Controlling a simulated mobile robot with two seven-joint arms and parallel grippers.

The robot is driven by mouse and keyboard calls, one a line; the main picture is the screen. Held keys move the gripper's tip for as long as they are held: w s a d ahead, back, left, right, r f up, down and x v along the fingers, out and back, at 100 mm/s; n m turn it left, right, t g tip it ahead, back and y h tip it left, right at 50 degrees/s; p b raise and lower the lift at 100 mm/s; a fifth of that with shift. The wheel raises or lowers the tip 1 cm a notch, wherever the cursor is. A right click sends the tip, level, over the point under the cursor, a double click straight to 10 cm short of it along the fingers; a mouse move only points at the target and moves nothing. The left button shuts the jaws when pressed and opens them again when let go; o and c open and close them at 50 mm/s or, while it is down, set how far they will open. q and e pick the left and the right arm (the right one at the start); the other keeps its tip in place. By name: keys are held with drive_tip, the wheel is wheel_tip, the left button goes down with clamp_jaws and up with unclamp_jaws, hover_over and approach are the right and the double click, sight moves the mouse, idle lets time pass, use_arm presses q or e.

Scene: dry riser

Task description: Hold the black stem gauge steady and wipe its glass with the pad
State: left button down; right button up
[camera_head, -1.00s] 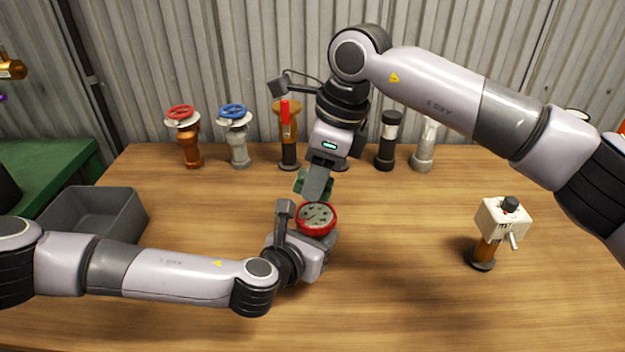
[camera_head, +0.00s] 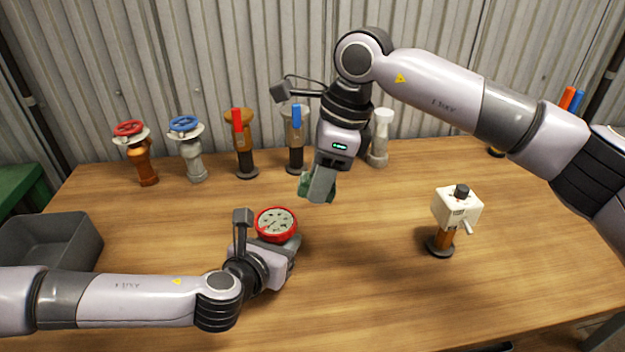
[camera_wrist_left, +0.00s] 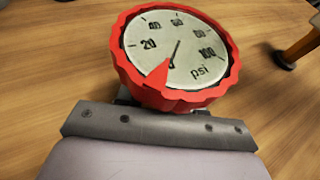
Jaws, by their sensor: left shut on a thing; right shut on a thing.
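The gauge (camera_head: 277,224) has a red scalloped rim and a pale round dial that faces up. The left wrist view shows the gauge close up (camera_wrist_left: 178,50), with numbers, "psi" and a red wedge on its dial. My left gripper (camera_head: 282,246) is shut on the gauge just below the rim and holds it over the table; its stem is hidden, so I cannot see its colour. My right gripper (camera_head: 322,180) is shut on a green pad (camera_head: 304,187), partly hidden by the fingers. The pad is above and right of the gauge, apart from it.
Several valves stand along the back of the wooden table (camera_head: 360,285), among them a red-wheel valve (camera_head: 130,130) and a blue-wheel valve (camera_head: 184,125). A white box-topped valve (camera_head: 456,208) stands at right. A grey bin (camera_head: 75,240) is at left. The table's front middle is clear.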

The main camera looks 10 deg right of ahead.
use_arm(q)
drive_tip(key=c, duration=0.6)
unclamp_jaws()
drive_tip(key=shift+c, duration=0.2)
drive_tip(key=shift+s+a, duration=0.1)
drive_tip(key=v, duration=1.1)
drive_tip(key=shift+s+a+r, duration=0.15)
drive_tip(key=shift+s, duration=0.15)
drive_tip(key=shift+s, duration=0.1)
